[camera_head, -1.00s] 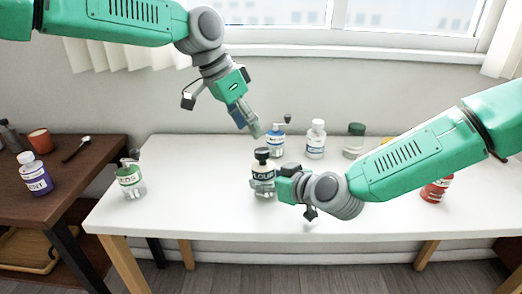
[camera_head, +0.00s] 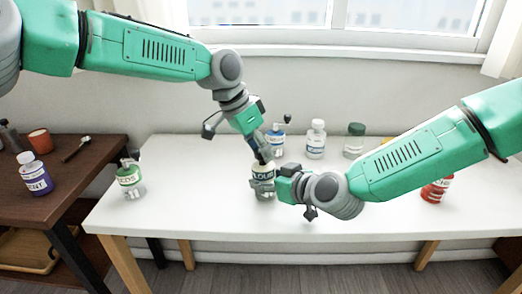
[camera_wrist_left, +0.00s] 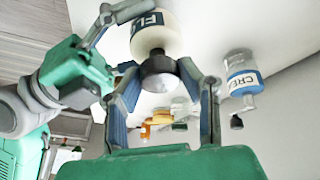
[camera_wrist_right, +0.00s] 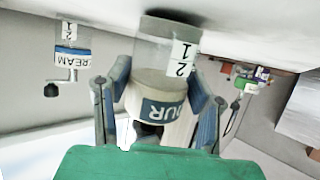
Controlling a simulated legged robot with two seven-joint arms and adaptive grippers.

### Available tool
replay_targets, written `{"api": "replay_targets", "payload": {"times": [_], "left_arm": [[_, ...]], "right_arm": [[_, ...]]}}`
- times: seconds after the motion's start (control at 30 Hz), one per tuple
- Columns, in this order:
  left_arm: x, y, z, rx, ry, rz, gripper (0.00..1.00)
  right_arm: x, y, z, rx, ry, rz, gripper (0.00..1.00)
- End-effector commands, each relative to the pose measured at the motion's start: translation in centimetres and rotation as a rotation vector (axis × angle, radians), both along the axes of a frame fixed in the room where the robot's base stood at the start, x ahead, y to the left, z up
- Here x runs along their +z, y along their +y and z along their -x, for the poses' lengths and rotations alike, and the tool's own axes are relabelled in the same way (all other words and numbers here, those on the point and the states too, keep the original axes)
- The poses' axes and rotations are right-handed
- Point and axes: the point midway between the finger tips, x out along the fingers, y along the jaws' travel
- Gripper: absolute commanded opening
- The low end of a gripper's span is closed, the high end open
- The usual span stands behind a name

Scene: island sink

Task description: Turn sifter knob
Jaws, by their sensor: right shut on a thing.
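The sifter (camera_head: 264,172) is a jar with a flour label, standing on the white table. My right gripper (camera_head: 265,186) is shut on its body from the right; its fingers also flank the jar in the right wrist view (camera_wrist_right: 160,82). My left gripper (camera_head: 263,157) has come down over the top of the sifter. In the left wrist view the dark round knob (camera_wrist_left: 160,73) sits between the open fingers of my left gripper, with the pale jar beyond it. Whether the fingers touch the knob cannot be told. The left fingers mostly hide the knob in the head view.
A cream jar (camera_head: 276,141) with a crank, a white-capped jar (camera_head: 316,141) and a green-lidded jar (camera_head: 354,142) stand behind the sifter. A seeds jar (camera_head: 130,181) stands left, a red jar (camera_head: 438,190) right under my right arm. The table's front left is clear.

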Motion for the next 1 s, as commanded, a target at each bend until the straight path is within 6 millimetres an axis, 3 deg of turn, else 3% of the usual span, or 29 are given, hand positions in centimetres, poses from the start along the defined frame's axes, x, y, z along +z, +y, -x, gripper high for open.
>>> {"api": "replay_targets", "payload": {"times": [0.23, 0.7, 1.0], "left_arm": [[-0.07, 0.12, -0.09, -0.057, -0.003, 0.005, 0.03], [-0.1, 0.18, -0.26, -0.46, -0.038, 0.048, 0.03], [-0.09, 0.24, -0.27, -0.484, -0.041, 0.05, 0.03]], "right_arm": [[-0.16, -0.04, 0.07, 0.001, 0.003, 0.002, 0.16], [-0.16, -0.06, 0.08, 0.001, 0.003, 0.002, 0.16], [-0.16, -0.05, 0.09, 0.001, 0.003, 0.002, 0.16]]}}
